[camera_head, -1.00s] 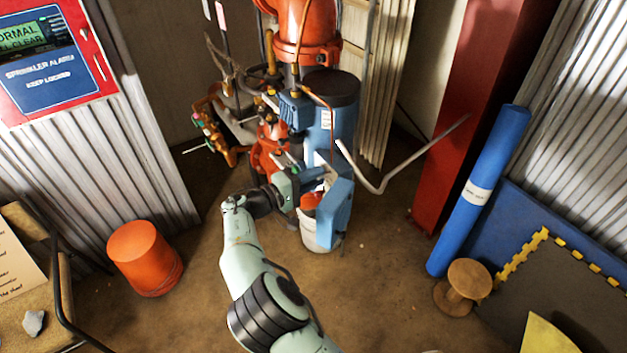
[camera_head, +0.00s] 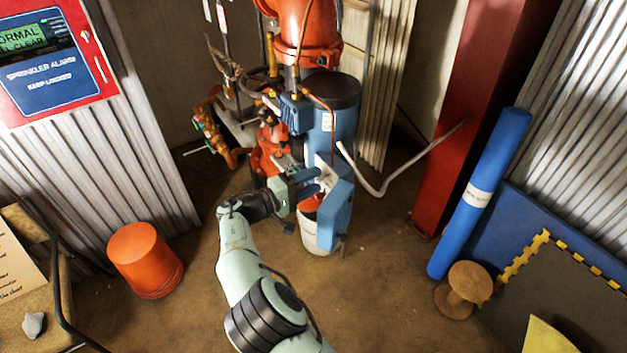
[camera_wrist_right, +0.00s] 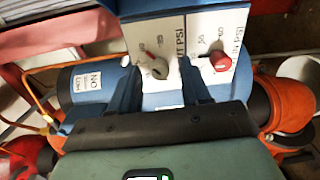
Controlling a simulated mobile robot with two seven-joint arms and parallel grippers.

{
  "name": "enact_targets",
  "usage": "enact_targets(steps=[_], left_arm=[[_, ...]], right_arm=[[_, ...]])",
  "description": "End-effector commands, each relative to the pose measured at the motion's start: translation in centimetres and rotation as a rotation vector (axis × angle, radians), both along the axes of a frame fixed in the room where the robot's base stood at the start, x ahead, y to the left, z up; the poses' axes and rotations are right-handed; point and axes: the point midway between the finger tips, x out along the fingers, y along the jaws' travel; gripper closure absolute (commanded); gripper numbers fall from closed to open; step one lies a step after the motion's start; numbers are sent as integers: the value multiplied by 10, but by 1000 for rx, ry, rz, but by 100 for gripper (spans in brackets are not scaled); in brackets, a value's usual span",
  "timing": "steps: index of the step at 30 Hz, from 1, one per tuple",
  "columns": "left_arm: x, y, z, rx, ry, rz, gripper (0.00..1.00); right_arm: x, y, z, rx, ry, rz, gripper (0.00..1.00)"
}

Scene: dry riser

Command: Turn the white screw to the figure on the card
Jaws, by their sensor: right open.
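In the head view my right gripper (camera_head: 312,183) is at the blue pump unit, and the screw is too small to make out. A sheet with writing (camera_head: 14,268) is at the left edge, only partly in view. My left gripper is not in view.
Red piping (camera_head: 305,35) rises behind the blue unit (camera_head: 333,110). A bent grey pipe (camera_head: 378,188) sticks out to its right. A white bucket (camera_head: 316,238) stands below. An orange bucket (camera_head: 145,260) stands left, a red column (camera_head: 450,130) right.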

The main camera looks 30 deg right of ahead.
Motion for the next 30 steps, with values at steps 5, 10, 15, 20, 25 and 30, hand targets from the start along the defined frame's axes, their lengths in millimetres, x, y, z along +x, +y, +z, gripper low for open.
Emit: enact_targets(steps=[5, 10, 15, 20, 25, 30], left_arm=[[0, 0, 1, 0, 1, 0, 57], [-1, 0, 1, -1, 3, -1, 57], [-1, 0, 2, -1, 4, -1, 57], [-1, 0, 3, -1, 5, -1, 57], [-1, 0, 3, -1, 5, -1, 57], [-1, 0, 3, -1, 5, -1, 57]], right_arm=[[-2, 39, 1, 1, 0, 7, 53], [-6, 77, 3, 1, -1, 6, 53], [-8, 106, 4, 0, 0, 4, 53], [-10, 120, 4, 1, 1, 3, 53], [-11, 123, 4, 2, 1, 2, 53], [-10, 123, 4, 2, 1, 2, 53]])
